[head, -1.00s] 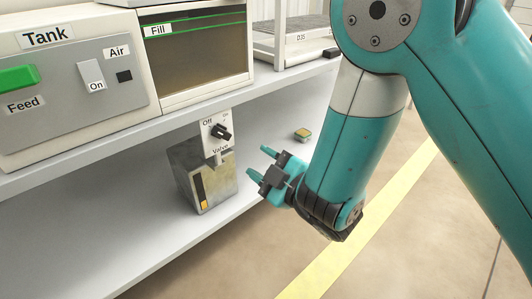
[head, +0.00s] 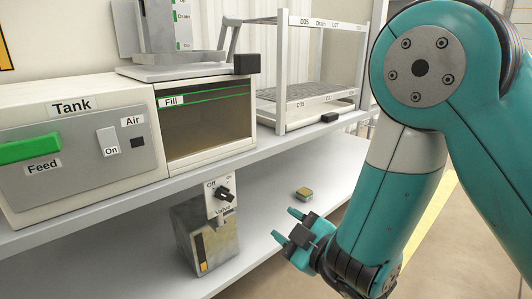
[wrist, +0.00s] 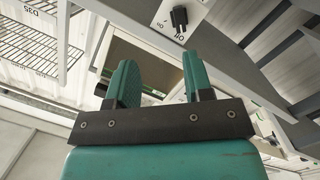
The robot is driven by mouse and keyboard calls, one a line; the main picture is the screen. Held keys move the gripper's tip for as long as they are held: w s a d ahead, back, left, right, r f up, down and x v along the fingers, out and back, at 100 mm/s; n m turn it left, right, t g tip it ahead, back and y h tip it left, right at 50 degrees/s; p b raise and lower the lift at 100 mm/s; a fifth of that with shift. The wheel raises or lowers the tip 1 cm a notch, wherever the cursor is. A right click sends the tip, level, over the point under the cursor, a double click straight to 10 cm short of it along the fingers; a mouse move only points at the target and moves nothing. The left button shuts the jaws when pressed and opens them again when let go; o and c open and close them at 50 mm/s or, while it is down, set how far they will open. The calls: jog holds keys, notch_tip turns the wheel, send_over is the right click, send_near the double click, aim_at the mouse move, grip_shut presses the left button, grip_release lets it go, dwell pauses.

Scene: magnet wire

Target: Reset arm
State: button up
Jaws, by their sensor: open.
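My gripper (head: 285,226) is open and empty in front of the lower shelf, to the right of the valve box. In the wrist view its two teal fingers (wrist: 153,85) stand apart with nothing between them. The valve box (head: 207,245) is a worn metal block on the lower shelf. Its white plate carries a black knob (head: 224,193) between the Off and On labels. The plate and knob (wrist: 179,18) also show at the top of the wrist view, beyond the fingers. My teal arm fills the right side of the head view.
The tank panel (head: 75,165) with a green Feed handle and the Fill box (head: 205,128) stand on the upper shelf. A small yellow-topped block (head: 304,194) lies on the lower shelf behind my gripper. A wire rack (head: 310,98) stands at the back right. The lower shelf's front left is clear.

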jog(key=s+d+r+m+g+h+p, duration=0.2)
jog(key=d+r+m+g+h+p, duration=0.25)
jog(key=d+r+m, duration=0.2)
jog(key=s+d+r+m+g+p, duration=0.1)
jog(key=s+d+r+g+p, duration=0.15)
jog(key=s+r+g, duration=0.55)
jog(key=s+d+r+g+p, duration=0.1)
jog(key=s+r+g+p, duration=0.15)
jog(key=s+r, duration=0.65)
jog(key=s+r+t+p, duration=0.1)
jog(key=s+r+p, duration=0.2)
jog(key=r+p, duration=3)
jog(key=p, duration=0.3)
jog(key=shift+r+h+p, duration=0.15)
jog(key=shift+h+p, duration=0.2)
jog(key=shift+p, duration=0.05)
jog(key=shift+a, duration=0.1)
